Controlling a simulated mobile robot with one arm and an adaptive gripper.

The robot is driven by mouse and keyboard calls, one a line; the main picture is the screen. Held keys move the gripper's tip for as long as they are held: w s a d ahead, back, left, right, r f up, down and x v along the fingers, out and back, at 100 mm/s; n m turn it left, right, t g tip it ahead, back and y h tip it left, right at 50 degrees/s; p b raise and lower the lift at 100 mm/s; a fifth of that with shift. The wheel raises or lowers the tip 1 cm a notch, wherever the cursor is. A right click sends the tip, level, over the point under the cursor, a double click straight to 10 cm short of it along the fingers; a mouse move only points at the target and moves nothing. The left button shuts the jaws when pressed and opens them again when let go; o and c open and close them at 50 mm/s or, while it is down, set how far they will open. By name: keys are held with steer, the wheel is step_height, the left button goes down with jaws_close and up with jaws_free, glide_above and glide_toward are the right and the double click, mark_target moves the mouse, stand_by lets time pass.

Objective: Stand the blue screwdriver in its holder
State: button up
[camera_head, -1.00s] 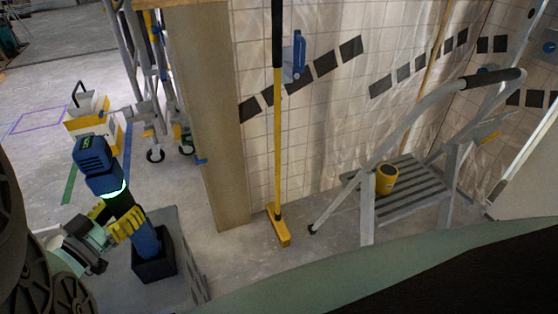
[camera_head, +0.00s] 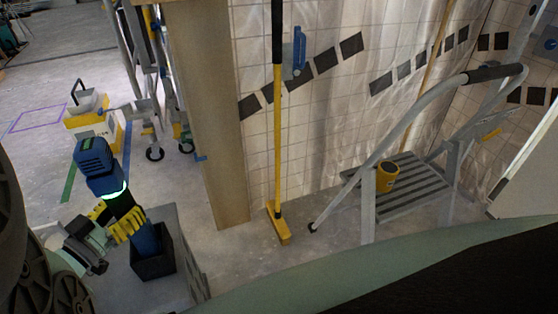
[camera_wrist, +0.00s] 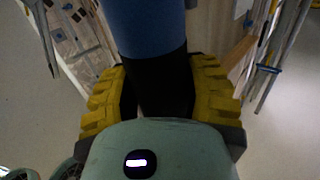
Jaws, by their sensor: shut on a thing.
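The blue screwdriver (camera_head: 104,181) is a bulky blue power tool with a black middle and a lit green ring, at the lower left of the head view. It leans, its top toward the left. My gripper (camera_head: 122,222) has yellow finger pads and is shut around its black middle. Its blue lower end (camera_head: 148,239) goes into the open top of the black box-shaped holder (camera_head: 153,264); its tip is hidden inside. In the wrist view the blue body (camera_wrist: 148,25) rises above, and the black part sits between the yellow pads of my gripper (camera_wrist: 163,92).
The holder stands on a grey surface (camera_head: 185,285). A wooden post (camera_head: 207,120) rises behind it to the right. A yellow broom (camera_head: 278,150) leans by the tiled wall. A grey step (camera_head: 408,185) carries a yellow can (camera_head: 387,177).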

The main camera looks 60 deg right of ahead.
steer(key=shift+f+b, duration=0.3)
steer(key=shift+f, duration=0.35)
stand_by(1.0)
steer(key=o, duration=1.2)
steer(key=shift+d, duration=0.15)
steer(key=shift+o, duration=1.1)
steer(key=shift+f, duration=0.15)
steer(key=shift+o, duration=1.2)
steer(key=shift+a, duration=0.25)
steer(key=shift+s+a, duration=0.2)
steer(key=shift+a, duration=1.15)
